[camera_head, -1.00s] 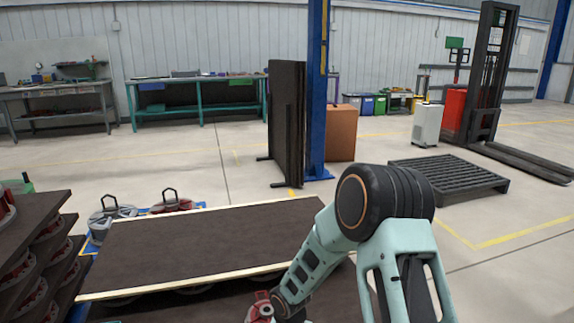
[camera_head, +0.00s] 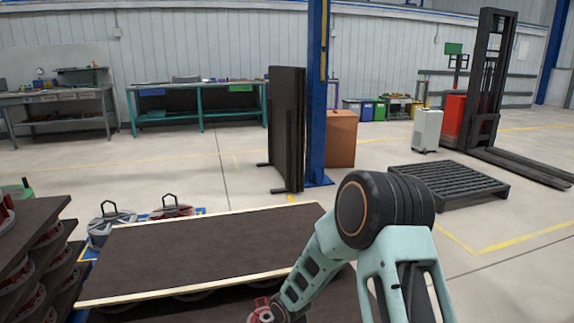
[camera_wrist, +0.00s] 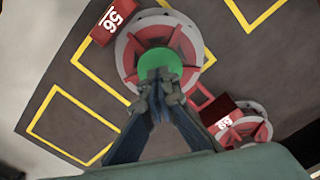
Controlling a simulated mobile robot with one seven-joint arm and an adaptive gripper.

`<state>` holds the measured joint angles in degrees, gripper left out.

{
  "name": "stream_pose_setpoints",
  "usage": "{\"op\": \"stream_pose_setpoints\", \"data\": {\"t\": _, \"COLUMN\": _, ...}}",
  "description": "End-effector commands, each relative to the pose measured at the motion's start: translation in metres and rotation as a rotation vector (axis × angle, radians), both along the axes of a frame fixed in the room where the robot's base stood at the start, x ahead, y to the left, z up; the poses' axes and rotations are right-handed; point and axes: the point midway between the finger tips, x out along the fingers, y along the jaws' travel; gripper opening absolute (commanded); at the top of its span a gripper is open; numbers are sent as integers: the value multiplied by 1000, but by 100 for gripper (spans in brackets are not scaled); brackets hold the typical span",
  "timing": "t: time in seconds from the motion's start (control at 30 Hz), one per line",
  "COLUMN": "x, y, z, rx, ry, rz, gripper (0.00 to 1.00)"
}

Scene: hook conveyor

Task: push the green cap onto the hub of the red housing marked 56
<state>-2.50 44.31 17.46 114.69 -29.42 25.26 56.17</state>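The green cap (camera_wrist: 160,63) is at the centre of the red housing marked 56 (camera_wrist: 127,50) in the wrist view. Its label plate stands at the upper left of the housing, and a grey outer ring surrounds the red part. My gripper (camera_wrist: 159,79) has its two fingertips together over the near side of the cap and hides part of it. The cap shows past the tips on both sides. Whether the tips touch it, and whether it is fully seated, I cannot tell.
A second red housing marked 68 or 89 (camera_wrist: 241,126) lies close at the lower right in the wrist view. Yellow outlines mark the dark surface, with bare room at the left. In the head view a dark board (camera_head: 200,255) lies before me, beside stacked dark trays (camera_head: 30,250).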

Motion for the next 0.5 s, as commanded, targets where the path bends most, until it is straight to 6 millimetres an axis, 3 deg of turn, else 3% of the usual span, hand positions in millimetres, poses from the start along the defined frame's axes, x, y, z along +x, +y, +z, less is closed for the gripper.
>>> {"op": "stream_pose_setpoints", "data": {"t": 0.5, "x": 0, "y": 0, "z": -11, "rx": 0, "ry": 0, "rz": 0, "gripper": 0}}
